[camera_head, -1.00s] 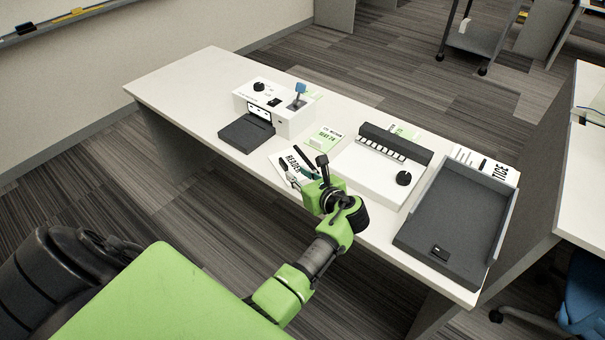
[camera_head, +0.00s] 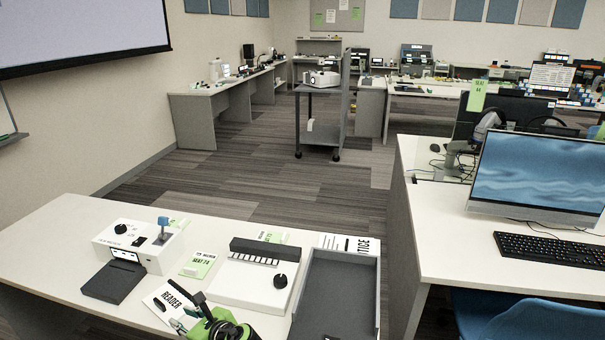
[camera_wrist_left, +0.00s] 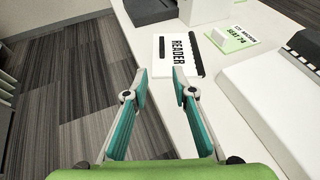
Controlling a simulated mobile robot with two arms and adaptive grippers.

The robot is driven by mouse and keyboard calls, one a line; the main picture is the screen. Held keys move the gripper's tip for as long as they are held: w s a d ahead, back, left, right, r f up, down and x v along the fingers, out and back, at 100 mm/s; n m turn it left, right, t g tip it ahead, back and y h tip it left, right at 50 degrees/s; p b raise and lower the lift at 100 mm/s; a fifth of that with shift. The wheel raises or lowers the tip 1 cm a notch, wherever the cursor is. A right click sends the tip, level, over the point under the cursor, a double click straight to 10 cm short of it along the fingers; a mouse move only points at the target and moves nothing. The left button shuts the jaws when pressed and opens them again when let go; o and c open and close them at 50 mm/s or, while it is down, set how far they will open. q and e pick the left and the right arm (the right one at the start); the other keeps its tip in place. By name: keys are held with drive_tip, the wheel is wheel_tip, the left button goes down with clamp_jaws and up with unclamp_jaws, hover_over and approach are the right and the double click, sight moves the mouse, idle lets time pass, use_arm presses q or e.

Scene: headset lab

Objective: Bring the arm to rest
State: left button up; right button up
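My left gripper (camera_head: 188,318) shows at the bottom edge of the head view, beside the white READER card (camera_head: 166,300) at the desk's front edge. In the left wrist view its two teal-padded fingers (camera_wrist_left: 160,82) are apart with nothing between them. The READER card (camera_wrist_left: 174,52) lies flat on the desk beyond the fingertips there. My right gripper is not in either view.
The white desk (camera_head: 60,235) holds a control box with a blue-topped lever (camera_head: 140,243), a white panel with a black knob (camera_head: 250,285) and a dark tray (camera_head: 335,300). A monitor (camera_head: 540,175) and keyboard (camera_head: 550,248) stand on the right desk.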

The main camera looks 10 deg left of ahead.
use_arm(q)
drive_tip(key=s+d+f+n+g+h, duration=0.1)
drive_tip(key=s+d+f+n+h, duration=0.15)
drive_tip(key=s+n, duration=0.45)
drive_tip(key=s+d+f+n+g+h, duration=0.1)
drive_tip(key=s+d+f+n+h, duration=0.2)
drive_tip(key=s, duration=0.5)
drive_tip(key=s+d+r+n+h, duration=0.3)
drive_tip(key=s+d+n+h, duration=0.4)
drive_tip(key=s+d+n, duration=0.7)
wheel_tip(320, 180, down, 24)
drive_tip(key=s+a+m+g, duration=0.1)
drive_tip(key=s+m+g, duration=0.1)
drive_tip(key=m, duration=0.1)
drive_tip(key=s+a+f+g, duration=0.1)
drive_tip(key=s+a+f, duration=0.2)
drive_tip(key=s+f, duration=1.4)
drive_tip(key=shift+s+a+f+m, duration=0.2)
drive_tip(key=shift+s+f+m, duration=0.1)
drive_tip(key=shift+f, duration=0.2)
drive_tip(key=shift+y, duration=0.25)
